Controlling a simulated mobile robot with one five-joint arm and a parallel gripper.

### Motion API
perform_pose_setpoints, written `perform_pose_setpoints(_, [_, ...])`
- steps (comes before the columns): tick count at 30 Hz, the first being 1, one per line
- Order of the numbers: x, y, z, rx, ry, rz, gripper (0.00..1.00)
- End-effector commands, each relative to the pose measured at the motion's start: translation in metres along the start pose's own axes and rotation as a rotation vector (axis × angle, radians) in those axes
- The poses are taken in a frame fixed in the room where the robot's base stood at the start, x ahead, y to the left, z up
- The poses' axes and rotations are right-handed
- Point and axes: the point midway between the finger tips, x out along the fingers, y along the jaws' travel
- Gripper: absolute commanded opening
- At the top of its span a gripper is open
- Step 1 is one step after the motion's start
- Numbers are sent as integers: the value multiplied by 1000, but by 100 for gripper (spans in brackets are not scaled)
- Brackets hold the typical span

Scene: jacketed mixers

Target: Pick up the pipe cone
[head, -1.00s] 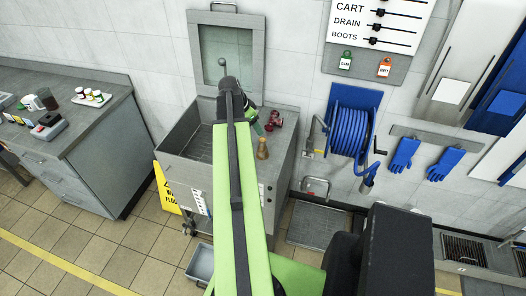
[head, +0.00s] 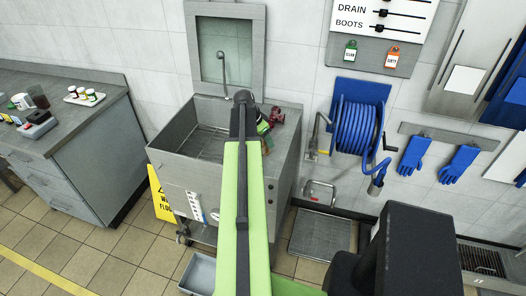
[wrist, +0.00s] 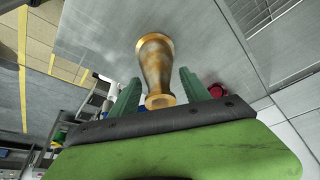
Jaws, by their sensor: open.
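The pipe cone (wrist: 154,66) is a worn brass-coloured piece with a narrow waist and flared ends. In the wrist view it is on the grey metal surface, between the two green fingers of my gripper (wrist: 159,87), with a gap on each side. My gripper is open and does not hold it. In the head view my arm covers most or all of the cone, on the worktop at the right of the sink (head: 196,143).
A red fitting (head: 277,116) stands on the worktop just beyond my gripper; it also shows in the wrist view (wrist: 216,89). The sink basin opens to the left. A blue hose reel (head: 358,128) hangs on the wall to the right.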

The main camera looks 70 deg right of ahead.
Motion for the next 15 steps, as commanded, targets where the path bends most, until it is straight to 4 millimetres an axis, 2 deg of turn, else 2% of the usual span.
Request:
perform_pose_setpoints(1, [6,0,1,0,0,0,55])
perform_pose_setpoints(6, [3,0,0,0,0,0,55])
perform_pose_setpoints(15, [3,0,0,0,0,0,17])
